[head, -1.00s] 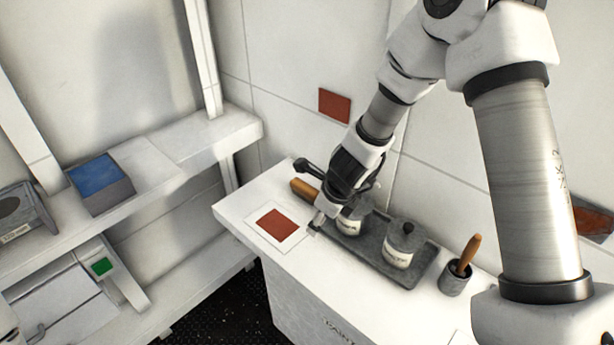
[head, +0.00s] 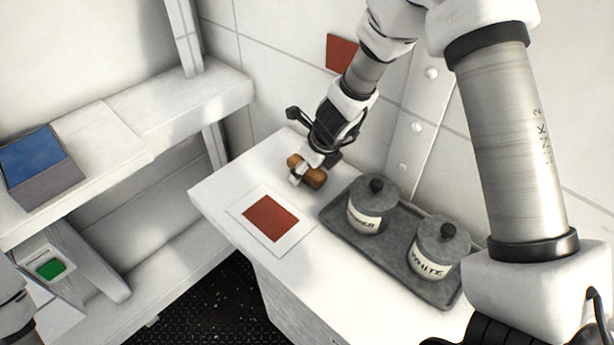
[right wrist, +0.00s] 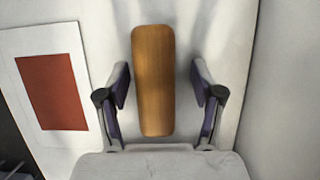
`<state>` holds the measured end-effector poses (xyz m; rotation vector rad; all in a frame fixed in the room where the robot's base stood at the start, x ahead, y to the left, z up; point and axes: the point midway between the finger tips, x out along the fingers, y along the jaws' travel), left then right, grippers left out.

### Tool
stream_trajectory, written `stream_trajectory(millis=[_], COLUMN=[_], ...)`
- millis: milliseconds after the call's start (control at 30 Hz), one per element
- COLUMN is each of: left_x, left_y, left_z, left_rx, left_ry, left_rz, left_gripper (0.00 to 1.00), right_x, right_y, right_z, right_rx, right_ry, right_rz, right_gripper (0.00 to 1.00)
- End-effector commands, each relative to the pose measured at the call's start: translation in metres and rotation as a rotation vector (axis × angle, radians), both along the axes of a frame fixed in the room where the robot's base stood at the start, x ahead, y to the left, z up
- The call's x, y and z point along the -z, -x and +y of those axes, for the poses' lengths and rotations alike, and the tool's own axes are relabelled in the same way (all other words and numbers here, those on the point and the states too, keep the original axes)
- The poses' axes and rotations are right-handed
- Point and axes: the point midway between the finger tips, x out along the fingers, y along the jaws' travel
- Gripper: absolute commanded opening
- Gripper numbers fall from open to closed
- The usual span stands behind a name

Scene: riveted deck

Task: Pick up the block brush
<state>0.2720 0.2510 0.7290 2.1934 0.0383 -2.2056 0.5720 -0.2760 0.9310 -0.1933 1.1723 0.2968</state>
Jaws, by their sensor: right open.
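The block brush (head: 315,180) shows a brown wooden block lying on the white counter (head: 222,192), near its far left end. In the right wrist view the wooden block (right wrist: 153,80) lies lengthwise between the two fingers, with a gap on each side. My right gripper (head: 308,167) is over the brush, pointing down, and its open fingers (right wrist: 160,80) stand on either side of the block. In the head view, the gripper hides part of the brush. The brush's underside is hidden.
A white card with a red square (head: 270,218) lies beside the brush. A grey tray (head: 347,236) with two lidded labelled pots, one pot (head: 363,215) and one marked white (head: 428,258), stands to the right. The wall rises close behind. A shelf with a blue-topped box (head: 47,190) is at left.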

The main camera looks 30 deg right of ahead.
Motion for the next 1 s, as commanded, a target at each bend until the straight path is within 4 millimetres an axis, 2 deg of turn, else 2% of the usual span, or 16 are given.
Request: stream_trajectory(millis=[833,967,1000], left_x=[0.0028,0.0028,0.0028], left_y=[-0.0001,-0.0002,-0.0002], left_z=[0.0,0.0,0.0], left_rx=[0.0,0.0,0.0], left_ry=[0.0,0.0,0.0], left_rz=[0.0,0.0,0.0], left_gripper=[0.4,0.4,0.4], right_x=[0.0024,0.0024,0.0025], right_y=[0.0001,0.0001,0.0002], right_z=[0.0001,0.0001,0.0001], right_rx=[-0.002,-0.002,-0.002], right_ry=[0.0,0.0,0.0], right_rz=[-0.001,-0.001,-0.001], right_gripper=[0.67,0.21,0.06])
